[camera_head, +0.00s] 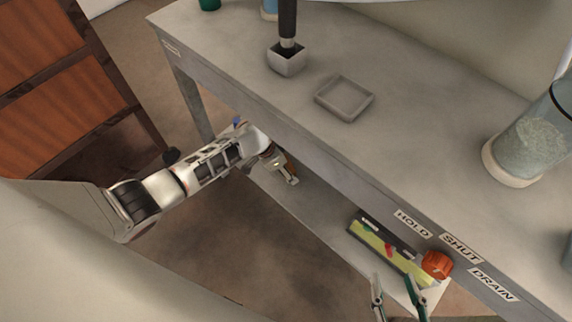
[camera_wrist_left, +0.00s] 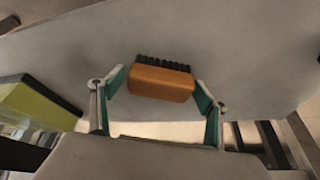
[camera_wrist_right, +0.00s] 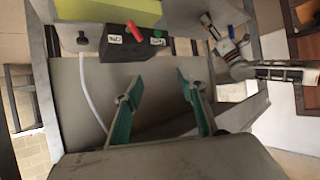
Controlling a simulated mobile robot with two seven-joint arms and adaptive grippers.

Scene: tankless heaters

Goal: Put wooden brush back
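The wooden brush (camera_wrist_left: 161,82) is an orange-brown block with black bristles. In the left wrist view it lies across the space between the green fingertips of my left gripper (camera_wrist_left: 160,87), one at each end. The fingers are wide apart and very near its ends; I cannot tell whether they press on it. In the head view the brush (camera_head: 291,166) shows partly beside my left gripper (camera_head: 291,178), at the lower shelf below the worktop. My right gripper (camera_head: 398,296) is open and empty; its parted green fingers (camera_wrist_right: 158,85) show in the right wrist view.
The worktop (camera_head: 420,130) carries a square grey holder (camera_head: 287,63) with a dark-handled tool, a shallow empty grey tray (camera_head: 344,98) and a glass jar (camera_head: 535,140). A yellow-green box (camera_head: 388,252) and an orange knob (camera_head: 436,264) are near my right gripper.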

